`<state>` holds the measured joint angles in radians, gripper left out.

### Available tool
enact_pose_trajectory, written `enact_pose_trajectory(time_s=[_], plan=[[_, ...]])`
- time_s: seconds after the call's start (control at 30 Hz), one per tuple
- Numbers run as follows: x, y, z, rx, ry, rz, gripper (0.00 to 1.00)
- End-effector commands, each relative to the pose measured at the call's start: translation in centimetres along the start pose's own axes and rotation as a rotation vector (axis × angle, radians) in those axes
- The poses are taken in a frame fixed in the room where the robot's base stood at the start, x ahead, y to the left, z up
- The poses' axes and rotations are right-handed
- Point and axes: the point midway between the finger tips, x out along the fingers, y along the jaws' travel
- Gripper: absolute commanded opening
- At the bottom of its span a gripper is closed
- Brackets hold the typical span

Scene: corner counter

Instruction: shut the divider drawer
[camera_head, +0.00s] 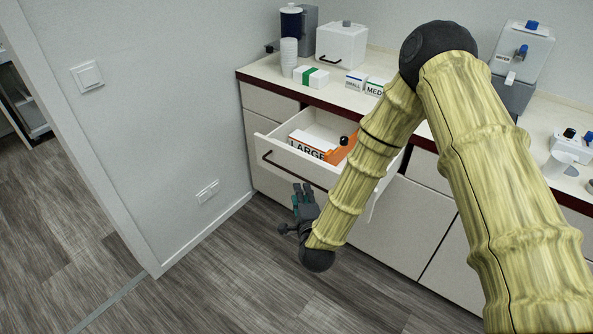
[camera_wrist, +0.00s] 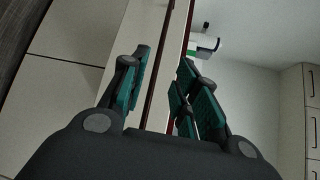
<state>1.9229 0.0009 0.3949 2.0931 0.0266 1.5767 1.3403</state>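The divider drawer (camera_head: 279,153) stands pulled out from the cabinet under the counter. Its front is white with a long dark handle (camera_head: 290,174). Inside lie a white and orange box marked LARGE (camera_head: 306,146) and an orange piece (camera_head: 342,150) with something dark at it. My arm hides the drawer's right part. My gripper (camera_head: 303,188) is just in front of the drawer front, low near the handle; whether it touches cannot be told. In the wrist view, my gripper (camera_wrist: 165,82) has its teal-padded fingers apart, with pale panels and dark reddish strips behind the gap.
The counter (camera_head: 330,82) above holds a white container (camera_head: 341,45), stacked white cups (camera_head: 289,52), small boxes (camera_head: 356,80) and a device (camera_head: 522,62) at the right. A wall (camera_head: 180,130) is at the left. The floor (camera_head: 215,270) before the drawer is clear.

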Motion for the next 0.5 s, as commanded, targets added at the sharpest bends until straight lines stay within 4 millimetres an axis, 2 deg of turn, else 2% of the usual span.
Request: enact_pose_trajectory(time_s=[0.17,0.5], plan=[[1.7,-0.2,0.1,0.003,0.000,-0.004,0.30],[7.2,-0.2,0.1,0.000,0.000,-0.003,0.30]])
